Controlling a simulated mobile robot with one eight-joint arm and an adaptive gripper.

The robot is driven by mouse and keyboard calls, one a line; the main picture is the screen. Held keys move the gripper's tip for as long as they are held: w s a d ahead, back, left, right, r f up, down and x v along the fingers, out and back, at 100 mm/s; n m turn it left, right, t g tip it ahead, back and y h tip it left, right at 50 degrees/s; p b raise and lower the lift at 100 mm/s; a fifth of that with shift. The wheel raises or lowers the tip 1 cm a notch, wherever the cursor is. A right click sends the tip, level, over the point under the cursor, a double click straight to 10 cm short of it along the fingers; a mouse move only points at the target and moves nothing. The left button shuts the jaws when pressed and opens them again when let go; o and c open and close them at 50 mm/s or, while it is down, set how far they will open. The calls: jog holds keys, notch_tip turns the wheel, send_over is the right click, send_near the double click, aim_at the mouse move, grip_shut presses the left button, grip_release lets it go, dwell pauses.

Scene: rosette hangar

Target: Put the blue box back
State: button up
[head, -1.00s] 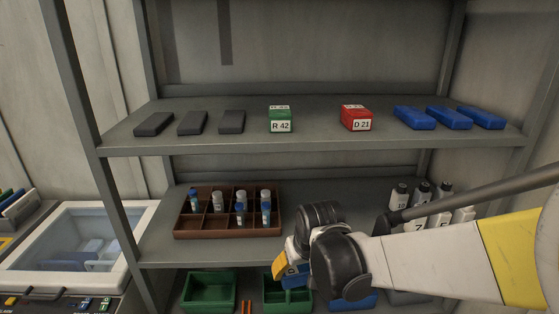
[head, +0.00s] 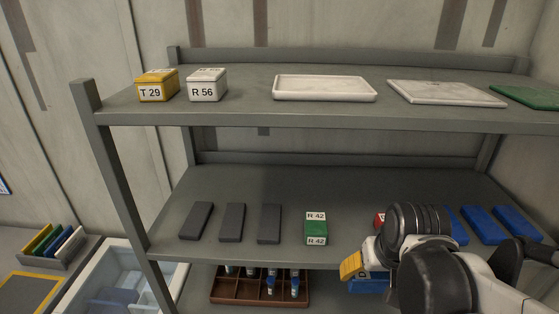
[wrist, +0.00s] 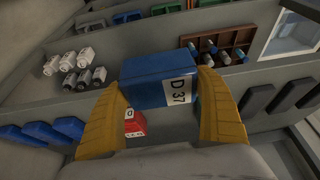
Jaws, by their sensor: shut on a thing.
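The blue box (wrist: 157,82), with a white label reading D 37, is between the two yellow fingers of my gripper (wrist: 165,100) in the wrist view. My gripper is shut on it. In the head view my gripper (head: 358,272) is in front of the middle shelf's front edge, and the blue box (head: 368,284) shows only partly below the yellow finger. The arm hides much of the shelf's right part. On that shelf stand a green box R 42 (head: 316,229) and a red box (head: 380,219), mostly hidden behind my gripper.
The top shelf (head: 240,108) holds a yellow box T 29 (head: 157,86), a white box R 56 (head: 206,86) and flat trays (head: 324,88). Dark blocks (head: 232,222) and blue blocks (head: 484,225) lie on the middle shelf. A brown rack (head: 260,289) with vials is below.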

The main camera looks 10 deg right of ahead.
jog(key=shift+w+d+r, duration=0.15)
jog(key=shift+w+r, duration=0.05)
jog(key=shift+r, duration=0.15)
jog(key=p, duration=0.2)
send_over(351, 232)
jog(key=s, duration=0.1)
jog(key=shift+f, duration=0.1)
jog(key=f, duration=0.1)
jog(key=f+p, duration=0.1)
jog(key=shift+s+a+f, duration=0.1)
jog(key=shift+a+f, duration=0.1)
jog(key=shift+f, duration=0.6)
jog(key=shift+f, duration=0.1)
jog(key=o, duration=1.1)
jog(key=shift+o, duration=0.2)
